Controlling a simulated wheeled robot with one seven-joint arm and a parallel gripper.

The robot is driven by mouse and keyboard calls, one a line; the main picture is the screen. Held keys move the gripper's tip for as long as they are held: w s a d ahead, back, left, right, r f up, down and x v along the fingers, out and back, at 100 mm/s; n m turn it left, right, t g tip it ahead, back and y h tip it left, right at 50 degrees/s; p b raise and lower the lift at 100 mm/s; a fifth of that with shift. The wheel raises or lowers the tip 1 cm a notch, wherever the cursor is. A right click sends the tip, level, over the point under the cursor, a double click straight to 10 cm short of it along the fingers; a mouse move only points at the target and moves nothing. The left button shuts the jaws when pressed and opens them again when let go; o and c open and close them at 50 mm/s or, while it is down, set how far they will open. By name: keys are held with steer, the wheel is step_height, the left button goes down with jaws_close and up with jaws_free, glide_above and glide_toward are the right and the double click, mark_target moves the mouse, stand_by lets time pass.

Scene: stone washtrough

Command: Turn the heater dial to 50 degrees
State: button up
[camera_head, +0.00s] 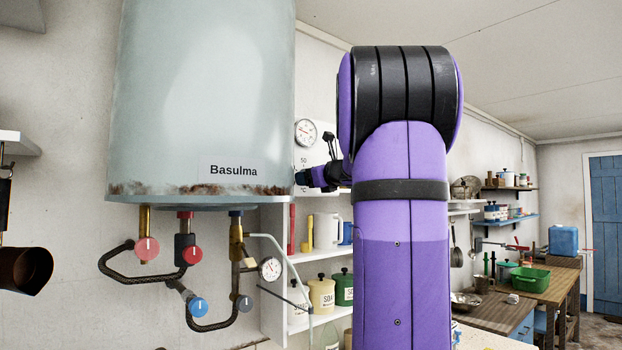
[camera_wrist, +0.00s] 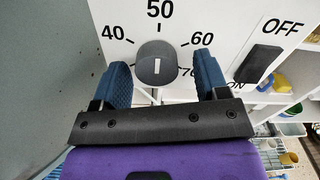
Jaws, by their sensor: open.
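The heater dial (camera_wrist: 156,64) is a dark grey round knob on a white panel (camera_wrist: 215,15) printed with 40, 50, 60 and 70. Its short white mark stands about upright, roughly in line with the 50 above it. My gripper (camera_wrist: 163,78) is open, with one blue finger on each side of the dial. The left finger is very close to it; a wider gap shows on the right. I cannot tell whether either finger touches. In the head view my gripper (camera_head: 303,178) is at the panel beside the tank, and the dial is not clearly visible there.
The grey heater tank (camera_head: 205,90) is close on the left. A black switch (camera_wrist: 258,63) marked OFF and ON sits right of the dial. A round gauge (camera_head: 305,132) is above. Pipes with red valve knobs (camera_head: 147,248) hang below the tank; shelves (camera_head: 310,255) hold jars.

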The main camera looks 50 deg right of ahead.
steer(key=v, duration=1)
steer(key=shift+s, duration=0.3)
